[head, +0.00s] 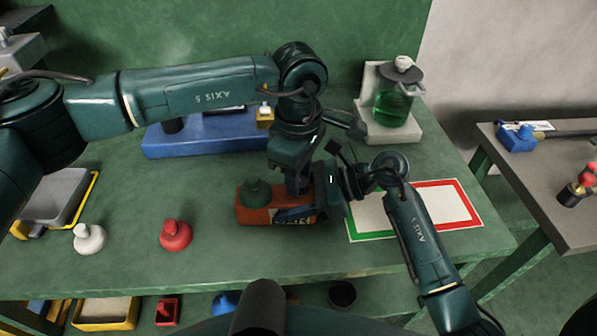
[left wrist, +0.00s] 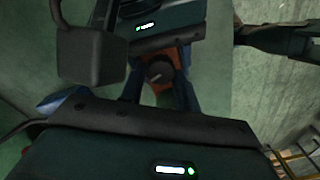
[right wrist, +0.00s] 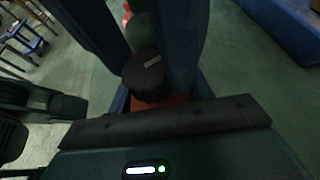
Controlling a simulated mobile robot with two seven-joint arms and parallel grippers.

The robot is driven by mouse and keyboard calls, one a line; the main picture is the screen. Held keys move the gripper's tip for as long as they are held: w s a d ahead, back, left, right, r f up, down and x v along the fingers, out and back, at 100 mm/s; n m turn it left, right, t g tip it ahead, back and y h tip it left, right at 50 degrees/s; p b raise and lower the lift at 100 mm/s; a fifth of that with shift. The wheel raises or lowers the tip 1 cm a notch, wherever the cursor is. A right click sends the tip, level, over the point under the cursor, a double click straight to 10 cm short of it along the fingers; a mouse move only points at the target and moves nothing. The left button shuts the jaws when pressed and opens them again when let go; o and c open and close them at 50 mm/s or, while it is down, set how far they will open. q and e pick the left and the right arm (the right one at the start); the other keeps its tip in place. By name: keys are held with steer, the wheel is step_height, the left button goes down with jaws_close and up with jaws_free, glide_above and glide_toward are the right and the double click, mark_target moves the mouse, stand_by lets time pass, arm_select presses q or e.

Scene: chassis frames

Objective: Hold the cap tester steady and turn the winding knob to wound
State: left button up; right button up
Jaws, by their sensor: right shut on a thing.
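The cap tester is an orange-red box (head: 248,213) with a green dome (head: 257,191) on its left part, lying on the green bench. Its black winding knob (right wrist: 148,75), with a pale mark on top, shows in the right wrist view and also in the left wrist view (left wrist: 159,72); my grippers hide it in the head view. My right gripper (head: 298,213) is shut on the tester's body from the right end, a finger along each side. My left gripper (head: 296,192) points down over the right part of the tester. Its fingers (left wrist: 165,88) are apart, with a gap around the knob.
A white mat with green and red borders (head: 455,204) lies to the right. Red (head: 175,235) and white (head: 89,238) knobbed pieces stand left. A blue tray (head: 190,143) and a holder with a green flask (head: 393,106) are behind. The bench front is clear.

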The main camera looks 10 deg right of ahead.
arm_select(q)
steer(key=shift+o, duration=0.6)
step_height(320, 180, up, 12)
stand_by(0.4)
